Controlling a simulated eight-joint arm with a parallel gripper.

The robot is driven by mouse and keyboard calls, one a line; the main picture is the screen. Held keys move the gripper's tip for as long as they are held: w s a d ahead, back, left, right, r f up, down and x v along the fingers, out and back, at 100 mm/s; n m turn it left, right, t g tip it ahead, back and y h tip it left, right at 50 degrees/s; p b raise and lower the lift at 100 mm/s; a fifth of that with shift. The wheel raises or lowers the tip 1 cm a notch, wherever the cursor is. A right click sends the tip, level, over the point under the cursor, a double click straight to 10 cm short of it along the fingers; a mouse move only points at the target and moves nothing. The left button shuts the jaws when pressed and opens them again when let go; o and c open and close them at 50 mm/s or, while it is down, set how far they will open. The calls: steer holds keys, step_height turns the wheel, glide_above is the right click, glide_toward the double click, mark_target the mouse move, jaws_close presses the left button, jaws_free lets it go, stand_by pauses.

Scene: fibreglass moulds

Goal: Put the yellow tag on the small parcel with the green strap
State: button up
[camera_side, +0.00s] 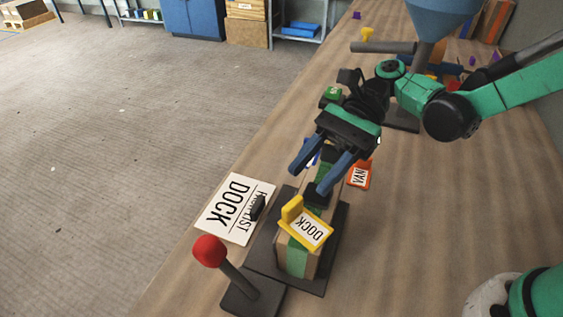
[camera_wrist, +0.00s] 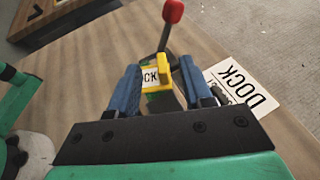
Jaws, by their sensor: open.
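The yellow tag (camera_side: 307,226), marked DOCK, lies on top of the small parcel (camera_side: 311,265), tilted toward the camera. The parcel is brown with a green strap (camera_side: 298,258) and stands on a dark base plate (camera_side: 262,247). My gripper (camera_side: 307,181) is open above the parcel, its blue fingers apart and behind the tag. In the wrist view the tag (camera_wrist: 156,76) shows ahead of and between the fingertips (camera_wrist: 160,79), with nothing gripped. The parcel's far end is partly hidden by my gripper.
A red-knobbed lever (camera_side: 209,251) stands at the near left of the plate. A white DOCK card (camera_side: 228,205) lies left of it. The right side of the bench is fairly clear.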

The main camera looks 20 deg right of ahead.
steer(key=v, duration=0.4)
steer(key=shift+w+d+r, duration=0.15)
steer(key=shift+d+r, duration=0.05)
steer(key=shift+d, duration=0.15)
steer(key=shift+w+d+r, duration=0.1)
steer(key=shift+d+r, duration=0.1)
steer(key=shift+d, duration=0.2)
steer(key=t+h, duration=0.1)
steer(key=d+n+t+h, duration=0.1)
steer(key=shift+f+n+t, duration=0.1)
steer(key=shift+n+t, duration=0.2)
steer(key=shift+t, duration=0.1)
steer(key=s+d+n+t+h, duration=0.2)
steer(key=d+n+t+h, duration=0.7)
steer(key=d+n, duration=0.3)
steer(key=shift+s+f+h, duration=0.2)
steer(key=shift+f+h, duration=0.15)
steer(key=shift+h, duration=0.45)
